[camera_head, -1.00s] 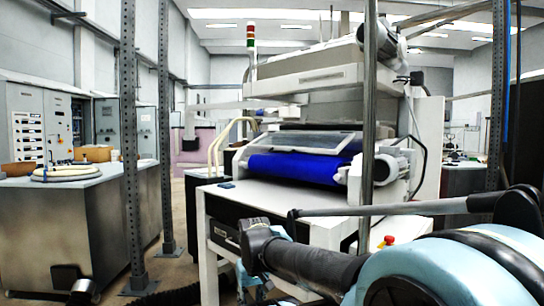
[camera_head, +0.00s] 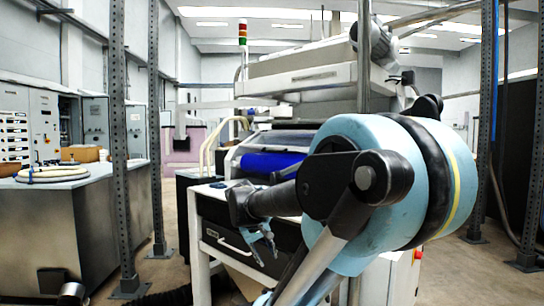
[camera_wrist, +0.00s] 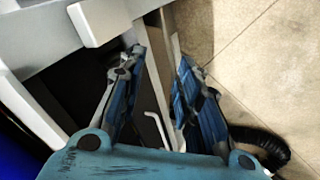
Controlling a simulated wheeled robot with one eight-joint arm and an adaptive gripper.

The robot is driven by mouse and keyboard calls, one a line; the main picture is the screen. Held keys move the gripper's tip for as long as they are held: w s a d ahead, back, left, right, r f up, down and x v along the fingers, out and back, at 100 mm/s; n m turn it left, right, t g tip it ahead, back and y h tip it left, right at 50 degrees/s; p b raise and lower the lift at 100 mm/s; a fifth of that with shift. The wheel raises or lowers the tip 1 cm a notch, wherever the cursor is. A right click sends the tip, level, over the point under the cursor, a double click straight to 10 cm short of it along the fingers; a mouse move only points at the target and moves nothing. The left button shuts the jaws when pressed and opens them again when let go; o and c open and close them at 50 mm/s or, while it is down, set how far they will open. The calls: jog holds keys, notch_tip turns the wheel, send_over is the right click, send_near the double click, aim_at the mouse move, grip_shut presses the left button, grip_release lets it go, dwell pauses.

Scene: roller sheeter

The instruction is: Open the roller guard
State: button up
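The roller guard (camera_head: 290,137) is a grey framed cover lying above the blue roller (camera_head: 262,163) on the white machine, lowered over it. My arm hides its right part in the head view. My gripper (camera_head: 262,243) hangs in front of the machine's front edge, below the guard and apart from it. In the wrist view my gripper (camera_wrist: 160,62) has its two blue fingers spread, with nothing between them. A blue patch at the lower left of the wrist view looks like the roller (camera_wrist: 14,160); I cannot make out the guard there.
Beneath the machine top is a dark drawer front with a light handle (camera_head: 232,243), also in the wrist view (camera_wrist: 157,128). A perforated steel post (camera_head: 120,150) stands left, another (camera_head: 486,130) right. A metal bench (camera_head: 70,220) stands at left.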

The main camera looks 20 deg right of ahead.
jog(key=w+d+r+h, duration=0.2)
jog(key=w+d+r, duration=0.1)
jog(key=w+r, duration=0.2)
jog(key=w+d+r+n+t+h, duration=0.1)
jog(key=w+r, duration=0.4)
jog(key=w, duration=0.5)
jog(key=w+d+r+t+h, duration=0.1)
jog(key=w+d+r+h, duration=0.3)
jog(key=w, duration=0.4)
jog(key=shift+w+d+r+n, duration=0.25)
jog(key=shift+d+r+n, duration=0.05)
jog(key=shift+d+r, duration=0.6)
jog(key=w+a+r+n+t+h, duration=0.1)
jog(key=w+r+n+t+h, duration=0.3)
jog(key=w, duration=0.8)
jog(key=w+r+t+h, duration=0.15)
jog(key=w+r, duration=0.35)
jog(key=w, duration=0.8)
jog(key=shift+h, duration=0.35)
jog(key=x, duration=1.7)
jog(key=shift+s+d, duration=0.1)
jog(key=shift+s, duration=0.15)
jog(key=shift+c, duration=0.5)
grip_shut()
